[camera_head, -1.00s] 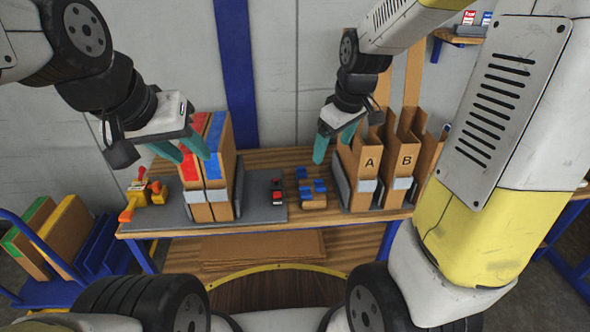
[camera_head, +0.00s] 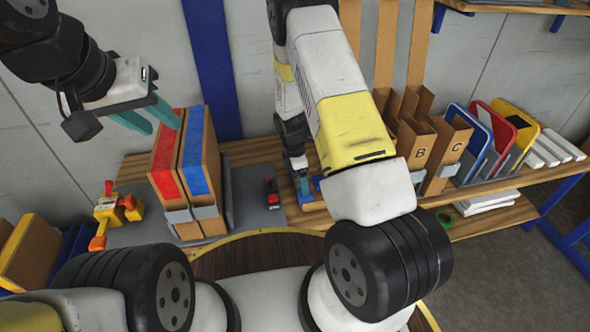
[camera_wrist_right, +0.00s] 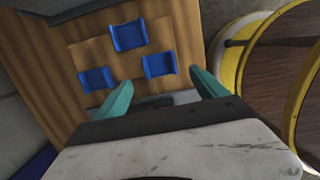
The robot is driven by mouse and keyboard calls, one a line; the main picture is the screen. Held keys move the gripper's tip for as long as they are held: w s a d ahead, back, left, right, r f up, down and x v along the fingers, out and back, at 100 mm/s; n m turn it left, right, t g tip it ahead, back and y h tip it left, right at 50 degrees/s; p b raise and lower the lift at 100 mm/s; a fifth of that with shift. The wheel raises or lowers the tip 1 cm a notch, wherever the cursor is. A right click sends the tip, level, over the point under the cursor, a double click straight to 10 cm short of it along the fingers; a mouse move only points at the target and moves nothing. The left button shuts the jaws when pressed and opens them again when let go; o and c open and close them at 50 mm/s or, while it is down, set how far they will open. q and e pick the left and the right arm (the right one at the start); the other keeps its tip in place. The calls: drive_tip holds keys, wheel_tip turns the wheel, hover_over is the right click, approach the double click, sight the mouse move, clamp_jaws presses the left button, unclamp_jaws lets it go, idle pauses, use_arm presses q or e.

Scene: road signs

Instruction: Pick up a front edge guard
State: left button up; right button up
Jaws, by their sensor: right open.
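Three blue edge guards show in the right wrist view: one at the top (camera_wrist_right: 128,36), one at the right (camera_wrist_right: 160,66) and one at the left (camera_wrist_right: 97,80). They sit on a light wooden board (camera_wrist_right: 87,55). My right gripper (camera_wrist_right: 162,80) is open and empty, with the right-hand guard framed between its fingertips; the height gap is unclear. In the head view the right gripper (camera_head: 304,186) is low at the table, and my right arm hides most of the guards. My left gripper (camera_head: 152,123) is open and empty, above and left of the tall cardboard boxes.
Boxes with red and blue tape (camera_head: 185,165) stand in a grey holder on the table (camera_head: 250,153). A small red-black object (camera_head: 272,193) lies beside them. A yellow-orange tape tool (camera_head: 115,210) is at the left. Lettered cardboard bins (camera_head: 425,150) and framed signs (camera_head: 495,135) stand at the right.

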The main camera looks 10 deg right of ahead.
drive_tip(key=f, duration=0.3)
drive_tip(key=d+f, duration=0.1)
drive_tip(key=f, duration=0.2)
drive_tip(key=shift+d, duration=0.15)
drive_tip(key=shift+r, duration=0.1)
drive_tip(key=c, duration=1.4)
drive_tip(key=shift+c, duration=0.2)
